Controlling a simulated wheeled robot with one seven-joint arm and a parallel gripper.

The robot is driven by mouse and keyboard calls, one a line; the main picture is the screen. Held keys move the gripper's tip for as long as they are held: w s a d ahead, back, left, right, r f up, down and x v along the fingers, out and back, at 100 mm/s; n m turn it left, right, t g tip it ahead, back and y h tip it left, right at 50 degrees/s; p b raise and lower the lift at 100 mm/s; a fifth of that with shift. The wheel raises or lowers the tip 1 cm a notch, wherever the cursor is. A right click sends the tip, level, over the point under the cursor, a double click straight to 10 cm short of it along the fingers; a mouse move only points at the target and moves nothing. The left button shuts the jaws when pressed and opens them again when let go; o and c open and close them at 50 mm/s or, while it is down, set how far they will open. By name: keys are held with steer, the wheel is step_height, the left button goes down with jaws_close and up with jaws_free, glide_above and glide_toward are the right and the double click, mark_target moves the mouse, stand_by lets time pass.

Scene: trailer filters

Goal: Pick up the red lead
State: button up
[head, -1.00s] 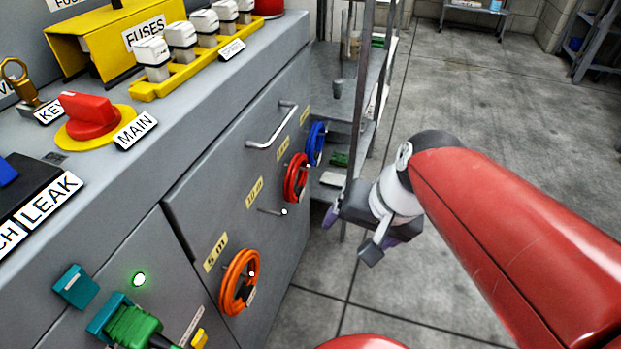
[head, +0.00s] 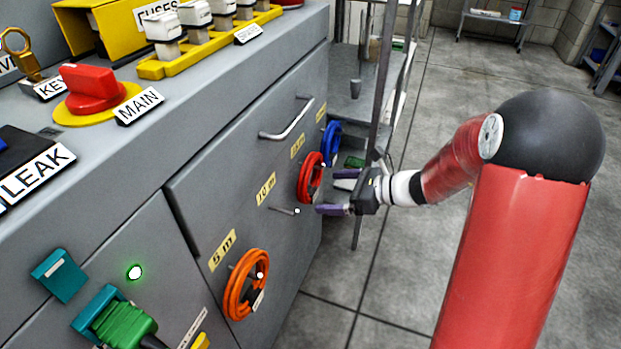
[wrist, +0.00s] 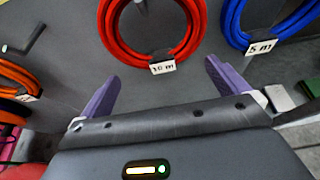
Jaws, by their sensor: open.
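The red lead (head: 309,178) is a coiled loop hanging on a peg on the grey cabinet front, between the orange and blue coils. In the wrist view the red lead (wrist: 176,52) hangs ahead of my gripper, with a white "10 m" tag (wrist: 163,68) at its lower edge. My gripper (head: 333,192) has purple fingers, spread apart and empty, pointing at the cabinet just right of and slightly below the coil. In the wrist view my gripper (wrist: 160,85) has the coil's lower edge above and between its fingertips. No contact with the coil is visible.
An orange coil (head: 245,285) hangs lower left and a blue coil (head: 331,139) hangs just beyond the red one. An empty peg (head: 288,211) and a drawer handle (head: 287,121) stick out nearby. A metal rack (head: 380,85) stands behind my gripper. Floor at right is open.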

steer(key=x, duration=0.5)
steer(key=shift+w+a+r, duration=0.15)
steer(key=shift+r, duration=0.1)
steer(key=shift+c, duration=0.4)
steer(key=c, duration=0.7)
step_height(320, 180, up, 7)
steer(key=p, duration=0.1)
glide_above(316, 189)
steer(key=s, duration=0.1)
steer(key=shift+s+d+r, duration=0.1)
steer(key=shift+s+d, duration=0.05)
steer(key=shift+d, duration=0.05)
steer(key=s+d, duration=0.2)
steer(key=d, duration=0.4)
steer(key=s+d, duration=0.2)
steer(key=d, duration=0.4)
steer(key=s+d, duration=0.2)
steer(key=d, duration=0.4)
steer(key=shift+s+d, duration=0.25)
steer(key=shift+s, duration=0.15)
